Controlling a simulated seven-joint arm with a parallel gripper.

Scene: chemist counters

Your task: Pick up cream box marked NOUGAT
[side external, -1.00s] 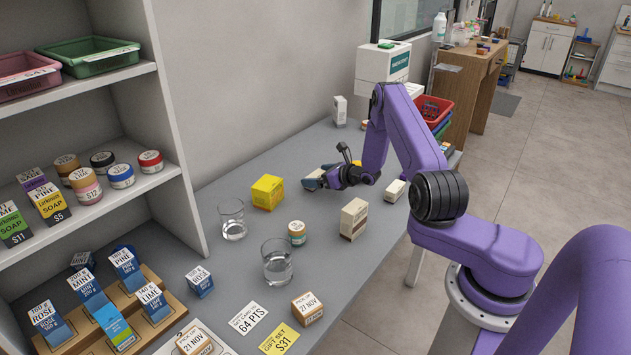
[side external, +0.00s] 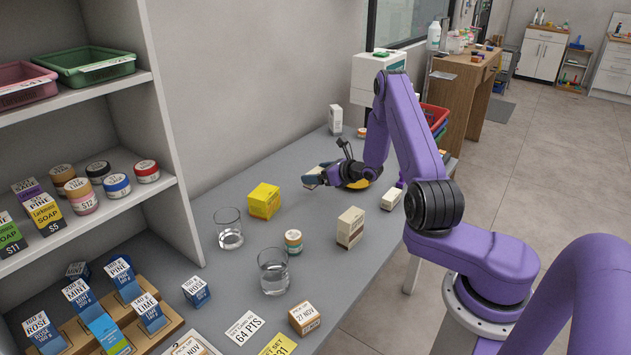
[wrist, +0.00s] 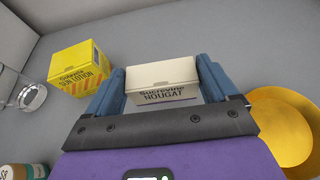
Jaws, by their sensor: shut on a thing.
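The cream box marked NOUGAT (wrist: 160,78) sits between the two blue fingers of my gripper (wrist: 158,88) in the wrist view, with its lettering facing the camera. My gripper is shut on it. In the side view my gripper (side external: 317,178) is over the grey counter behind the yellow box, and the held box is mostly hidden by the fingers. I cannot tell for certain how high the box is above the counter.
A yellow SUN LOTION box (wrist: 78,68) stands left of my gripper, and a round yellow thing (wrist: 285,125) lies to its right. Another cream box (side external: 351,228), a small jar (side external: 293,242) and two glasses (side external: 229,230) stand nearer. Counter beyond the gripper is mostly clear.

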